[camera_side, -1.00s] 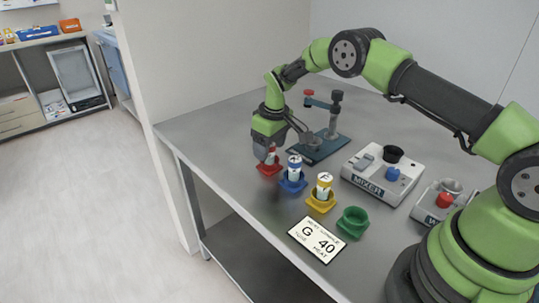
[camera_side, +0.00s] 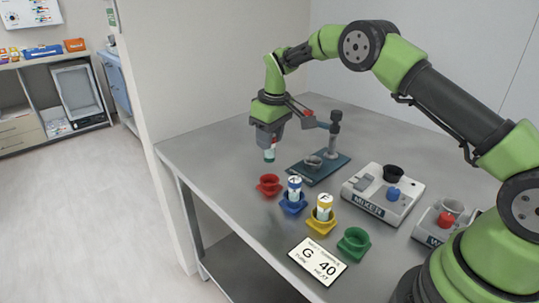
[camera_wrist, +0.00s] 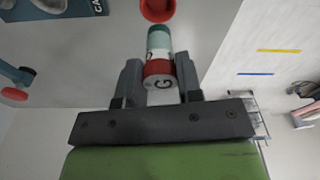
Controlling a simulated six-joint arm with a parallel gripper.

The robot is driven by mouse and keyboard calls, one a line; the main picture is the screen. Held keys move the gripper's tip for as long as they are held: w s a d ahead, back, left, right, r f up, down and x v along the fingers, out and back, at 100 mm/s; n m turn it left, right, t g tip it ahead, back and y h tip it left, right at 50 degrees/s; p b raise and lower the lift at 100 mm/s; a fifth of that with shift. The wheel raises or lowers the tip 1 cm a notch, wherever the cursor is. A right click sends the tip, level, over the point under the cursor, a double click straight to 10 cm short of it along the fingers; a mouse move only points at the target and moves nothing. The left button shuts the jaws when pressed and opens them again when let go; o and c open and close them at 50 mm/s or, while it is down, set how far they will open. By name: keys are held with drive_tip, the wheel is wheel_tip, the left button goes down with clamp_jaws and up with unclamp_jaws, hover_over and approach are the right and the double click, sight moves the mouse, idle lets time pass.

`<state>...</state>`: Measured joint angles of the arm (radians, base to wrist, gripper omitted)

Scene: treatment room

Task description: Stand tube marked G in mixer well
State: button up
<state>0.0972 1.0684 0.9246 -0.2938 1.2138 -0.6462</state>
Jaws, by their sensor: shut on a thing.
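My gripper (camera_side: 269,143) is shut on the tube marked G (camera_side: 269,156) and holds it in the air just above and behind the red cup (camera_side: 269,186). In the wrist view the tube (camera_wrist: 159,44) is between my fingers (camera_wrist: 158,78), with a red band, a white part with a G, and a green far end. The red cup (camera_wrist: 157,8) is empty in the side view. The mixer (camera_side: 368,208) is a white box at the right, with a black round well (camera_side: 393,173) and a blue knob (camera_side: 393,194).
A blue-based stand (camera_side: 330,170) with an arm stands between my gripper and the mixer. Tubes stand in the blue cup (camera_side: 292,208) and yellow cup (camera_side: 320,229); the green cup (camera_side: 353,243) is empty. A second device (camera_side: 428,233) is at right.

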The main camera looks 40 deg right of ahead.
drive_tip(key=s+d+r+m, duration=0.1)
drive_tip(key=s+d, duration=0.3)
drive_tip(key=d, duration=0.3)
drive_tip(key=s+d+r+m, duration=0.1)
drive_tip(key=s+d+r, duration=0.1)
drive_tip(key=s+d, duration=0.45)
drive_tip(key=s+d+m, duration=0.3)
drive_tip(key=s+d, duration=0.5)
drive_tip(key=s, duration=0.4)
drive_tip(key=shift+h, duration=0.3)
drive_tip(key=shift+w+d+f, duration=0.1)
drive_tip(key=shift+w+f, duration=0.05)
drive_tip(key=shift+f, duration=2.85)
drive_tip(key=shift+f, duration=0.6)
drive_tip(key=o, duration=0.6)
drive_tip(key=shift+o, duration=0.2)
